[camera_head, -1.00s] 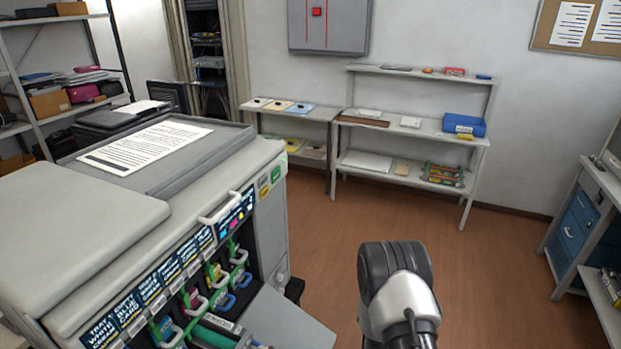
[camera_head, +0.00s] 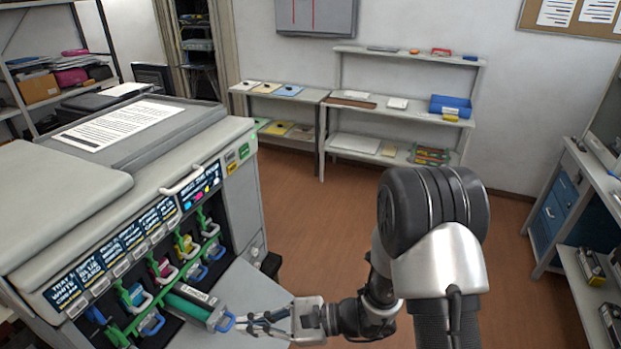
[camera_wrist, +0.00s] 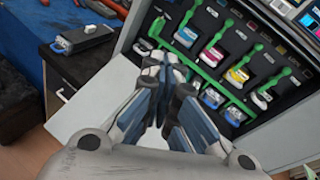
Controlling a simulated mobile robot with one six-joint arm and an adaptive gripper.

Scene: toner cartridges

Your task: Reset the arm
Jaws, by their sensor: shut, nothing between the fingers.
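My gripper (camera_head: 252,322) is in front of the printer's open front, over its lowered pale door, with its narrow fingers pointing left. In the wrist view my gripper (camera_wrist: 165,72) has its fingertips together and nothing shows between them. The printer (camera_head: 222,180) has a row of cartridge slots with coloured handles and green levers. A cartridge with a green body and grey end (camera_head: 200,305) sticks out at the lower slots in the head view. Its blue handle (camera_head: 226,323) is close to my fingertips there; I cannot tell whether they touch.
The lowered door (camera_head: 255,290) is beneath my gripper. In the wrist view a dark cartridge (camera_wrist: 82,40) lies on a dark cabinet at left. A blue bin (camera_head: 450,104) stands on the back shelves. Open wooden floor (camera_head: 325,220) lies between printer and shelves.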

